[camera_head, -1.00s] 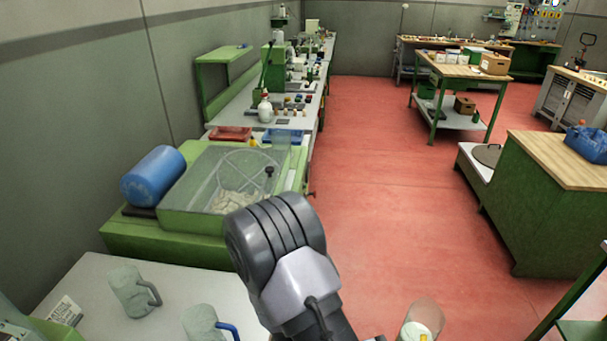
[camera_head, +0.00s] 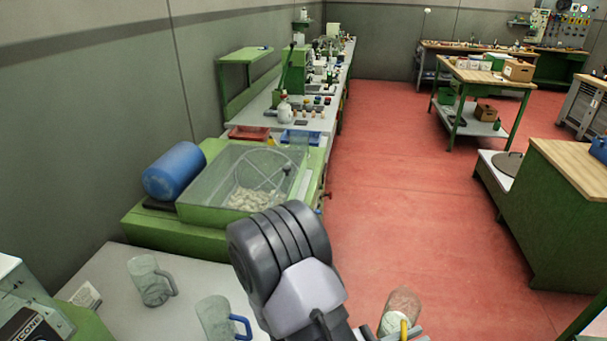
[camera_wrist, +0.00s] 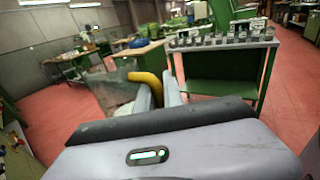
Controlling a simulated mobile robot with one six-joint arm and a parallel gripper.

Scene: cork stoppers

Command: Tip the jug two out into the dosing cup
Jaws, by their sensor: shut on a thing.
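My gripper (camera_wrist: 160,92) is shut on the yellow handle of a clear jug (camera_wrist: 120,88) in the wrist view. The held jug also shows at the bottom of the head view (camera_head: 402,303), beside my arm, with pale contents low in it. It is held over the red floor and looks somewhat tilted; the exact angle is hard to tell. Two other clear jugs stand on the pale bench: one with a grey handle (camera_head: 148,280) and one with a blue handle (camera_head: 215,317). No number on any jug is readable. I cannot make out the dosing cup.
A green machine with a clear-lidded bin (camera_head: 245,185) and a blue cylinder (camera_head: 174,171) stands behind the pale bench (camera_head: 118,257). A green cabinet (camera_head: 570,220) is at the right. The red floor (camera_head: 400,190) between is open. A green stand (camera_wrist: 225,75) bears several small grey things.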

